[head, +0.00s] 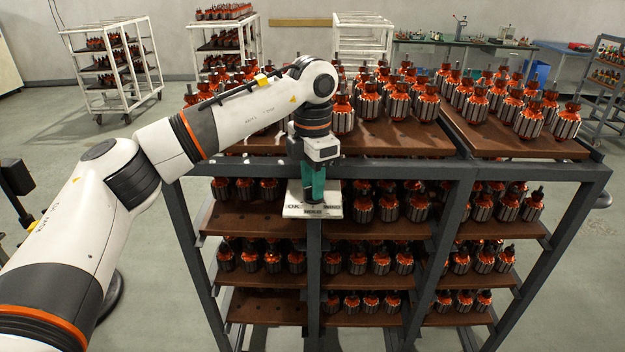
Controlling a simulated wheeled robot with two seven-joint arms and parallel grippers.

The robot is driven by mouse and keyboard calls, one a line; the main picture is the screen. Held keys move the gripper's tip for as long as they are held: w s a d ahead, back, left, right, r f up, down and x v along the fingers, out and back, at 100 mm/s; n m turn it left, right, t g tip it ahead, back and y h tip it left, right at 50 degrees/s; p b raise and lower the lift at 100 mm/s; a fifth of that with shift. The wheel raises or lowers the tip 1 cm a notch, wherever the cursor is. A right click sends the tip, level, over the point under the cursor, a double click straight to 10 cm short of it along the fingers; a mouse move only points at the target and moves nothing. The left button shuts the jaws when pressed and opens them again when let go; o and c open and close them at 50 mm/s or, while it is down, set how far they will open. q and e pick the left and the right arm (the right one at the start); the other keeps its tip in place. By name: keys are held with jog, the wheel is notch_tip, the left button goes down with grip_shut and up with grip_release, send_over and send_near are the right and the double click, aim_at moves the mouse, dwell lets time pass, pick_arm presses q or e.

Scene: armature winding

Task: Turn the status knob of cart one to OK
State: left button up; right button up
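A dark steel cart (460,200) full of armatures stands in front of me. A small pale status plate (296,212) sits on its front upright, just below the top shelf. "OK" reads on its left side and what looks like "HOLD" at its lower middle; the right-hand label is too small to read surely. My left gripper (313,198), with teal fingers, points down right at the plate. It covers the knob, so I cannot see the knob's setting or whether the fingers are shut on it. My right gripper is out of view.
Orange and silver armatures crowd the cart's brown shelves (395,140) close behind my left arm. White rack carts (110,65) and a workbench (470,42) stand farther back. The floor left of the cart is mostly open.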

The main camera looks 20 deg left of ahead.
pick_arm(q)
notch_tip(320, 180, up, 12)
jog(key=b, duration=0.1)
jog(key=shift+b, duration=0.3)
dwell(0.5)
